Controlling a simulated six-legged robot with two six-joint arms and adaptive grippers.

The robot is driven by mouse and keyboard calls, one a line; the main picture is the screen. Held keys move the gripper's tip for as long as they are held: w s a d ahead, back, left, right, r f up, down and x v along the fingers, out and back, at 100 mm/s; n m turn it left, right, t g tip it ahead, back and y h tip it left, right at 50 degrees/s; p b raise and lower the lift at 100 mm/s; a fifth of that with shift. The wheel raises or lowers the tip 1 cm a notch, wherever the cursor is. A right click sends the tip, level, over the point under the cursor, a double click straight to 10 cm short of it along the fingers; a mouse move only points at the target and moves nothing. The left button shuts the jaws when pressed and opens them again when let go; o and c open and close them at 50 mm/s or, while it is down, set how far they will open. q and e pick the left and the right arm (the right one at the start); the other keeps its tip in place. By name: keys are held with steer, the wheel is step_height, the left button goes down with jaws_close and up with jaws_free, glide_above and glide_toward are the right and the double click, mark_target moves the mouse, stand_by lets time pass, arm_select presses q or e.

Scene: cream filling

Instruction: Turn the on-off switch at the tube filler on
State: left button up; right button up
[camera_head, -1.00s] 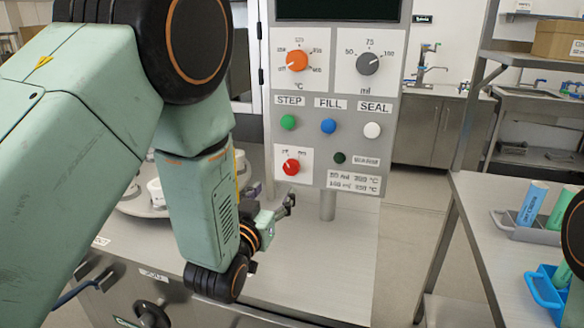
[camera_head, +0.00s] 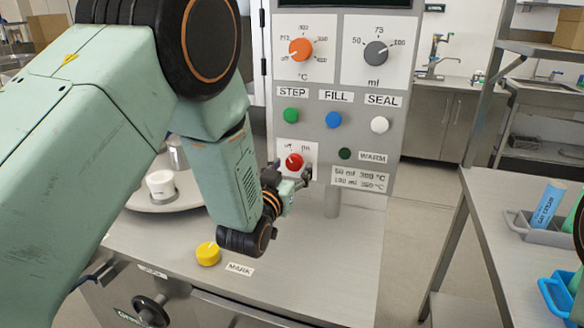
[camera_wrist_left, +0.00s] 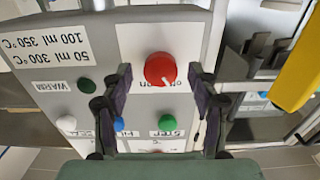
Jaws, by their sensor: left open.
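The on-off switch is a red knob (camera_head: 294,161) on the grey panel of the tube filler (camera_head: 350,205), below the green STEP button. Its white pointer line is turned toward the off side, at upper left in the head view. In the upside-down left wrist view the red knob (camera_wrist_left: 158,66) lies between the two fingers. My left gripper (camera_head: 302,177) is open just in front of and slightly below the knob. In the left wrist view, its fingers (camera_wrist_left: 160,76) stand apart on either side of the knob, and I cannot tell whether they touch it.
Blue FILL (camera_head: 333,120) and white SEAL (camera_head: 379,124) buttons and a dark green WARM button (camera_head: 345,153) sit nearby. An orange temperature dial (camera_head: 300,49) is above. A yellow knob (camera_head: 208,254) is on the bench. A rack with tubes (camera_head: 545,230) stands on the right table.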

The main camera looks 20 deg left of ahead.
arm_select(q)
steer(key=shift+w, duration=0.3)
steer(key=shift+s+r, duration=0.1)
steer(key=shift+r, duration=0.05)
steer(key=shift+w, duration=0.2)
steer(key=c, duration=0.3)
steer(key=shift+s, duration=0.1)
steer(key=c, duration=0.9)
